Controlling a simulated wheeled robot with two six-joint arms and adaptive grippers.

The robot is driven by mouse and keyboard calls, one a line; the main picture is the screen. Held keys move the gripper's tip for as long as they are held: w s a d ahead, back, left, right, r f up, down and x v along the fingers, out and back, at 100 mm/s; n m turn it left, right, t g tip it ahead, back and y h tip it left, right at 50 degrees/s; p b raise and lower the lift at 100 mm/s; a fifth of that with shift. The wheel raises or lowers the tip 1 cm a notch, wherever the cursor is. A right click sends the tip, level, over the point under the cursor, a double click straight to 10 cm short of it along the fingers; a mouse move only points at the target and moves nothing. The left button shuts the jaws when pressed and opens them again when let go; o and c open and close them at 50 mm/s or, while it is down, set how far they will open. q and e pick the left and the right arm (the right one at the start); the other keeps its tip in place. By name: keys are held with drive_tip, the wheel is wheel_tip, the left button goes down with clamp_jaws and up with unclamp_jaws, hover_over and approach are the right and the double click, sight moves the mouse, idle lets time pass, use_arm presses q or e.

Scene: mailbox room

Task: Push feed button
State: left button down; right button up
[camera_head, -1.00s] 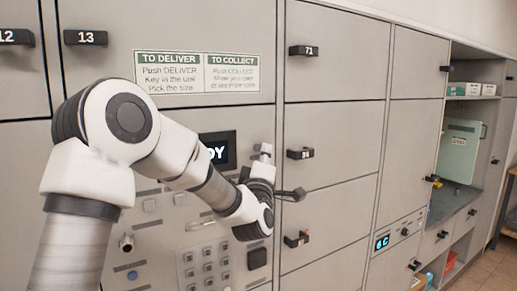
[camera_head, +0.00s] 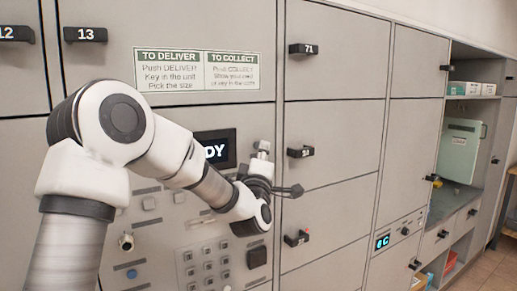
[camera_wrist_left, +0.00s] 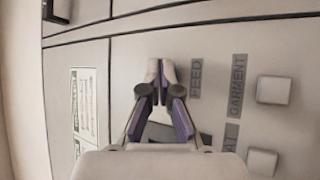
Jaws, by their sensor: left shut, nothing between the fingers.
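My left gripper (camera_head: 262,149) is in front of the grey control panel, just right of the dark display (camera_head: 216,149). In the left wrist view its fingers (camera_wrist_left: 160,76) are closed together and empty, with their tips beside the grey FEED label (camera_wrist_left: 196,78). The feed button itself cannot be made out; the fingers may hide it. I cannot tell whether the tips touch the panel. A GARMENT label (camera_wrist_left: 237,84) and a pale square button (camera_wrist_left: 273,90) are to the right of the FEED label. My right gripper is not in view.
An open shelf bay (camera_head: 474,107) is farther right.

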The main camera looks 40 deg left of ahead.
use_arm(q)
drive_tip(key=shift+w+a, duration=0.15)
drive_tip(key=shift+a, duration=0.2)
idle(0.8)
drive_tip(key=shift+d, duration=0.1)
drive_tip(key=shift+s+d+b, duration=0.35)
drive_tip(key=shift+d+b, duration=0.3)
drive_tip(key=shift+d, duration=0.05)
drive_tip(key=shift+s+d+b, duration=0.3)
drive_tip(key=shift+d+b, duration=0.05)
drive_tip(key=shift+d, duration=0.4)
drive_tip(key=shift+s+d+b, duration=0.3)
drive_tip(key=shift+s+d, duration=0.05)
drive_tip(key=shift+d, duration=0.45)
drive_tip(key=shift+s+d+b, duration=0.3)
drive_tip(key=shift+d+b, duration=0.05)
drive_tip(key=shift+d, duration=0.4)
